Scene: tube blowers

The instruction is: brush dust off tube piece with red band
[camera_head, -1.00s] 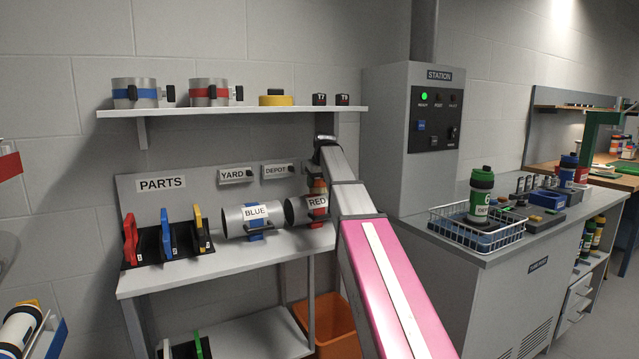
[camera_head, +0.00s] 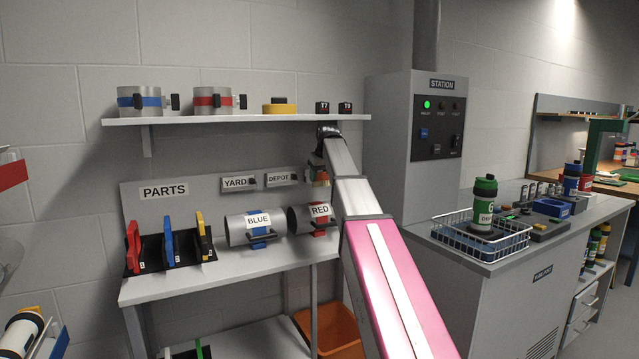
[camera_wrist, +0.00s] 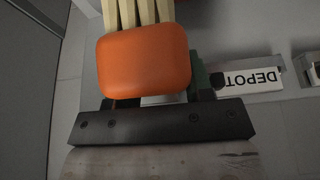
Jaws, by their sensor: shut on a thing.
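The grey tube piece with the red band (camera_head: 297,220) lies on its side on the parts bench, with a RED label and a dark clamp handle in front. I cannot make out dust on it. My gripper (camera_head: 318,163) is above it, in front of the wall and apart from the tube. It is shut on a brush (camera_head: 320,179). In the wrist view the brush shows an orange body (camera_wrist: 145,62) and pale bristles (camera_wrist: 138,12), between the dark fingers of my gripper (camera_wrist: 152,98). The tube is not seen in the wrist view.
The blue-band tube piece (camera_head: 238,228) lies just left of the red one. Colored plates in a black rack (camera_head: 185,257) stand further left. A shelf (camera_head: 240,117) is above, the grey station (camera_head: 392,120) to the right. DEPOT (camera_head: 281,178) and YARD signs hang behind.

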